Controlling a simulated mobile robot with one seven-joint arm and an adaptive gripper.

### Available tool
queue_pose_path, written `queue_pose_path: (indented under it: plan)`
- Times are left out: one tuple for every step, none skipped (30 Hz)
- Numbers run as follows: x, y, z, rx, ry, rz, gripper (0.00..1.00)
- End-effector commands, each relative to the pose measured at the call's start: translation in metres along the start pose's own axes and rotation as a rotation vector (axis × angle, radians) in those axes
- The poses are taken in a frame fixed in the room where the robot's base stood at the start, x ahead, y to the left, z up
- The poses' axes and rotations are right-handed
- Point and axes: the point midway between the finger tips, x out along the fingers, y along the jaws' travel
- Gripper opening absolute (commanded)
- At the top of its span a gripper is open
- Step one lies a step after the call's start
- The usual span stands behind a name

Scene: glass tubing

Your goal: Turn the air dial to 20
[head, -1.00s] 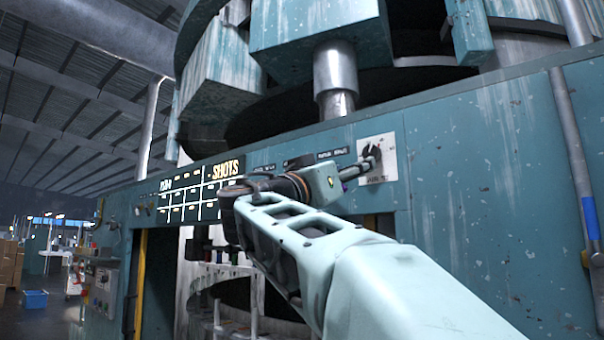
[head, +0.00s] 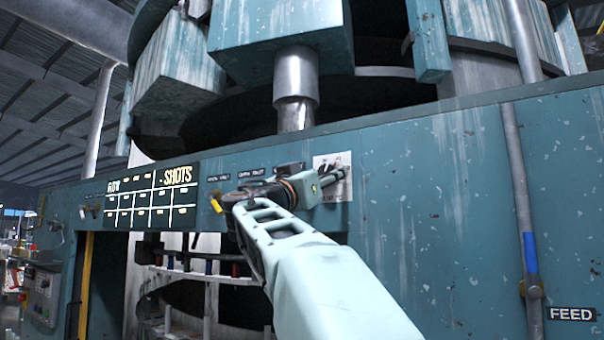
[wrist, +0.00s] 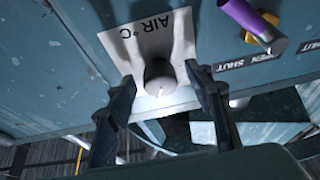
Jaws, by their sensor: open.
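In the wrist view my gripper (wrist: 160,96) is open, with one dark finger on each side of the knob. The fingertips look close to the plate; I cannot tell whether they touch the knob. The dial's scale and setting are not readable.
A purple-handled valve lever (wrist: 246,20) with a yellow part sits beside the plate, near "OPEN SHUT" labels (wrist: 262,64). A "SHOTS" board (head: 152,200) hangs left of my arm. A vertical pipe with a blue band (head: 530,253) stands at right.

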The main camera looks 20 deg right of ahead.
Motion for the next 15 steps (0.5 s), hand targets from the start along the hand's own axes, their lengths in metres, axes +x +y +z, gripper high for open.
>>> queue_pose_path:
  plan:
    - [0.0003,0.0000,0.0003,0.000,0.000,0.000,0.47]
    - [0.0003,0.0001,0.0004,0.000,0.000,0.000,0.47]
    - [0.0001,0.0001,0.0004,0.000,0.000,0.000,0.47]
    - [0.0001,0.0001,0.0005,0.000,0.000,0.000,0.47]
    - [0.0001,0.0002,0.0004,0.000,0.000,0.000,0.47]
    - [0.0000,0.0002,0.0004,0.000,0.000,0.001,0.46]
    - [0.0000,0.0002,0.0004,0.000,0.000,0.001,0.43]
    - [0.0000,0.0002,0.0004,0.000,0.000,0.001,0.40]
    - [0.0000,0.0002,0.0003,0.000,0.000,0.001,0.35]
    - [0.0000,0.0003,0.0003,0.000,0.000,0.001,0.32]
    - [-0.0001,0.0003,0.0003,0.000,0.000,0.001,0.29]
    - [-0.0001,0.0003,0.0003,0.000,0.000,0.001,0.24]
    - [-0.0001,0.0003,0.0002,0.000,0.000,0.001,0.21]
    - [-0.0001,0.0003,0.0002,0.000,0.000,0.001,0.18]
    - [-0.0001,0.0003,0.0002,0.000,0.000,0.001,0.13]
